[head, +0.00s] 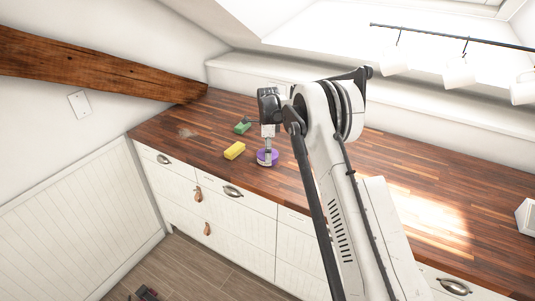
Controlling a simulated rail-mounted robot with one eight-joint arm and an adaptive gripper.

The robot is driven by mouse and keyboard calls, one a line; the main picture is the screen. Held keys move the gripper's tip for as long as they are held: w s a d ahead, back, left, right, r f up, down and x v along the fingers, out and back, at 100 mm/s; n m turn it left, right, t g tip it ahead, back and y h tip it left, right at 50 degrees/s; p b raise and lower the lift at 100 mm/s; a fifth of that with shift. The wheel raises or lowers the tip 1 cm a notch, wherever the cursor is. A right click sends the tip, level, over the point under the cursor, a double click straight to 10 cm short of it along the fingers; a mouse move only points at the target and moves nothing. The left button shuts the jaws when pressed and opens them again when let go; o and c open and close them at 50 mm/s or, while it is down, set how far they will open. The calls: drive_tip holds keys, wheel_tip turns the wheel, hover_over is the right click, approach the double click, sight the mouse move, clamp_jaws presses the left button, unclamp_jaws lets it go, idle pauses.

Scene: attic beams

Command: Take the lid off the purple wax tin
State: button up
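The purple wax tin (267,158) sits on the wooden counter near its front edge. It is small and round, and my gripper (267,150) is directly above it, pointing down. The gripper hides the middle of the tin's top. I cannot tell whether the fingers touch the tin or its lid, or how far apart they are. The lid cannot be told apart from the body of the tin at this size.
A yellow block (235,150) lies just left of the tin, and a green object (243,126) lies farther back. A wooden beam (95,68) slopes down at the left. White mugs (397,62) hang from a rail.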

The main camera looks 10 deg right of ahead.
clamp_jaws()
idle(0.6)
